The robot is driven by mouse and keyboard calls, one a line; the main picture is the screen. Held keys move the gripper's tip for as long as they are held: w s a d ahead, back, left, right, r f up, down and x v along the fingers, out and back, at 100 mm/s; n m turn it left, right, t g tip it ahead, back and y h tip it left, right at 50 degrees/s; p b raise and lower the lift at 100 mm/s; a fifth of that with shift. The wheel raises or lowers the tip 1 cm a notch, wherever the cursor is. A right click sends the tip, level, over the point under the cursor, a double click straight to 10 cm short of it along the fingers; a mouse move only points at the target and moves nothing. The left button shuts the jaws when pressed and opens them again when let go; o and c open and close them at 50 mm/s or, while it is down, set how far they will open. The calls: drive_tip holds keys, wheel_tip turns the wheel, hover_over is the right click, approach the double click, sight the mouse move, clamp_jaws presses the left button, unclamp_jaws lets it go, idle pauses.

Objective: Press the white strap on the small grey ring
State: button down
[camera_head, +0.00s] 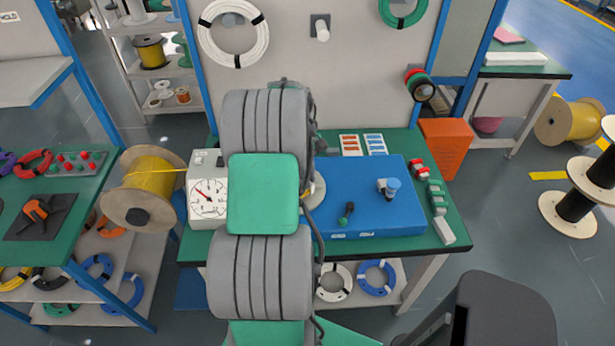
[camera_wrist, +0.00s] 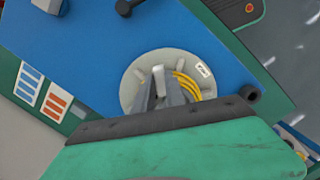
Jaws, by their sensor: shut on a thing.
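In the wrist view my gripper (camera_wrist: 161,86) is over a round pale grey plate (camera_wrist: 132,88) on the blue machine top, with its fingers close together. A small white piece (camera_wrist: 158,73), which looks like the white strap, shows at the fingertips, and the gripper is shut on it. Strands of a yellow cable coil (camera_wrist: 188,85) curve beside the fingers on the plate. I cannot make out a small grey ring apart from the plate; the fingers hide part of the plate's middle. In the head view my arm hides the gripper, and only the plate's right edge (camera_head: 319,190) shows.
The blue machine (camera_head: 350,215) stands on a green table (camera_head: 455,240). A dial box (camera_head: 208,200) stands at its left, with a yellow cable spool (camera_head: 150,180) beyond. A dark knob (camera_wrist: 251,92) is close right of the plate. Small levers stand on the machine top.

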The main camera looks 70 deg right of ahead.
drive_tip(key=shift+f, duration=0.35)
idle(0.9)
drive_tip(key=c, duration=1.3)
unclamp_jaws()
wheel_tip(320, 180, up, 8)
drive_tip(key=p, duration=0.6)
drive_tip(key=shift+w, duration=0.1)
